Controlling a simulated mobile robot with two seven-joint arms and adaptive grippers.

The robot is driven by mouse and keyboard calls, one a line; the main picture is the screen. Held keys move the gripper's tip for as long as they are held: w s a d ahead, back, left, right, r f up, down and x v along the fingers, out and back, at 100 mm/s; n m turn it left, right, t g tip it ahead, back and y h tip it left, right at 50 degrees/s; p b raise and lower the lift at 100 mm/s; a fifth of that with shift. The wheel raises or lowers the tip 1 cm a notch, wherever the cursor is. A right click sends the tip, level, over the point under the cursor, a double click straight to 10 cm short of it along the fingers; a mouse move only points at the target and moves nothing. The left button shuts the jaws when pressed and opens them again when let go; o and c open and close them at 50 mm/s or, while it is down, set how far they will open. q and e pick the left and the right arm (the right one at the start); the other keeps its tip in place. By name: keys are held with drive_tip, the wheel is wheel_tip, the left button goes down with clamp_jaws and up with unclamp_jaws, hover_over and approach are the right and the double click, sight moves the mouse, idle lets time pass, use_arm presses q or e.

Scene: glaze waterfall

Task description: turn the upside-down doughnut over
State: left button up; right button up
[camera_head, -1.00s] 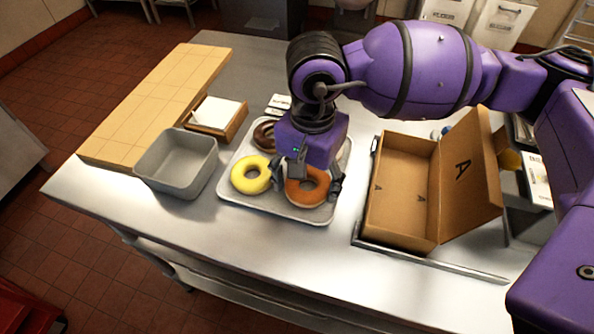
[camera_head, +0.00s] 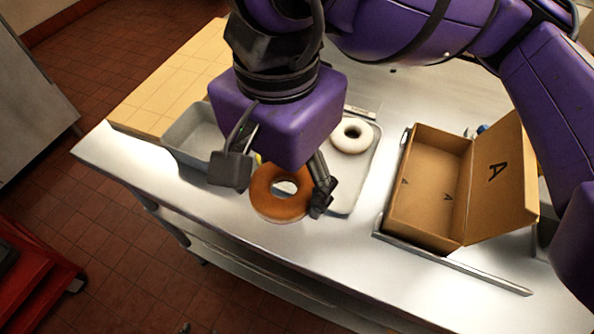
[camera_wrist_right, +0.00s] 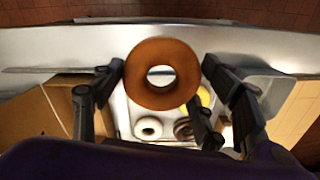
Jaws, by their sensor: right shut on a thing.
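A brown doughnut (camera_head: 279,207) with a plain brown upper face and a paler band at its lower edge is held between the fingers of my right gripper (camera_head: 276,196). It also shows in the right wrist view (camera_wrist_right: 140,78), large and close, well above the tray (camera_head: 349,192). The right gripper's fingers are on opposite sides of its outer rim. Its underside is hidden. My left gripper is in neither view.
A white doughnut (camera_head: 352,136) lies on the tray; a yellow one (camera_wrist_right: 204,97) and a dark one (camera_wrist_right: 183,130) show in the wrist view. An open cardboard box (camera_head: 430,190) stands to the right, a grey bin (camera_head: 190,138) to the left.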

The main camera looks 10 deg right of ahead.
use_arm(q)
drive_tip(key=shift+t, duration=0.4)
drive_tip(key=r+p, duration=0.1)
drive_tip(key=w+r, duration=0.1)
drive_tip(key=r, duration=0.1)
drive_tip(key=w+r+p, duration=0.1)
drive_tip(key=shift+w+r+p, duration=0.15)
drive_tip(key=shift+p, duration=0.15)
use_arm(e)
wheel_tip(320, 180, up, 7)
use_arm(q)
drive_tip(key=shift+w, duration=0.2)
